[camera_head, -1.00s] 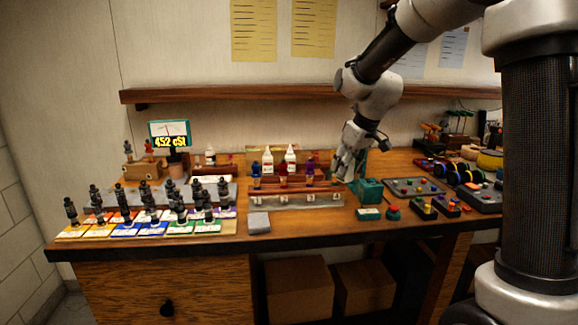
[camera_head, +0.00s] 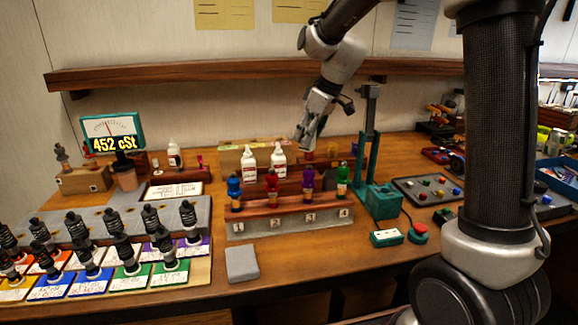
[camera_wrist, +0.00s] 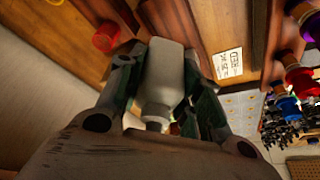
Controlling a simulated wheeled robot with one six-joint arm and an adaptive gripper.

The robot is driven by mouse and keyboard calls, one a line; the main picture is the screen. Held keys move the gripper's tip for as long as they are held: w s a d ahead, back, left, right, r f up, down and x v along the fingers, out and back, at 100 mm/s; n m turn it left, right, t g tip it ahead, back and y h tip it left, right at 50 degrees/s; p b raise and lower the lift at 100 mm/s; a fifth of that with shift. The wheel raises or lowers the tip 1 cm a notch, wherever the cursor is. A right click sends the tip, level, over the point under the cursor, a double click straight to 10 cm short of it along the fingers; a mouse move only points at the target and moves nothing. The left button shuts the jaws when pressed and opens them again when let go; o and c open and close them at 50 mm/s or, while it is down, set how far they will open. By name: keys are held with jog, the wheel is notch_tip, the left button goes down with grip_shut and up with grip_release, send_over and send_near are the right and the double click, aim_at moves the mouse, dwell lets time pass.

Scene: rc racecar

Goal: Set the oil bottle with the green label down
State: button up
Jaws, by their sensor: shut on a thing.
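My gripper (camera_head: 308,138) is raised behind the numbered rack, over the back part of the bench. In the wrist view, my gripper (camera_wrist: 160,95) is shut on a pale bottle (camera_wrist: 163,72), with a finger on each side of it. No label shows on the held bottle, so I cannot tell its label colour. In the head view I cannot make out this bottle at the gripper. Two white bottles with red-marked labels, the left one (camera_head: 249,166) and the right one (camera_head: 279,161), stand upright behind the rack. Another small white bottle (camera_head: 174,157) stands farther left.
The numbered rack (camera_head: 290,226) holds blue, red, purple and green-topped pieces. A green press stand (camera_head: 370,150) is right of the gripper. A meter reading 452 cSt (camera_head: 112,132) and several black shock absorbers are left. A wall shelf (camera_head: 200,72) runs above. Bench front centre is fairly clear.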

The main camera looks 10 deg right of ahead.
notch_tip(320, 180, down, 8)
dwell(0.4)
jog(key=shift+f, duration=0.15)
jog(key=o, duration=1)
jog(key=shift+o, duration=0.2)
jog(key=v, duration=1.2)
jog(key=s+d+m+h, duration=0.1)
jog(key=s+d+m, duration=0.2)
jog(key=s, duration=0.6)
jog(key=s+d+m+h, duration=0.1)
jog(key=s+d+m, duration=0.2)
jog(key=s, duration=0.7)
jog(key=s+d+r+m+t+h, duration=0.1)
jog(key=s+d+m, duration=0.2)
jog(key=s, duration=0.6)
jog(key=d, duration=0.2)
jog(key=shift+s+d, duration=0.3)
jog(key=shift+s, duration=0.1)
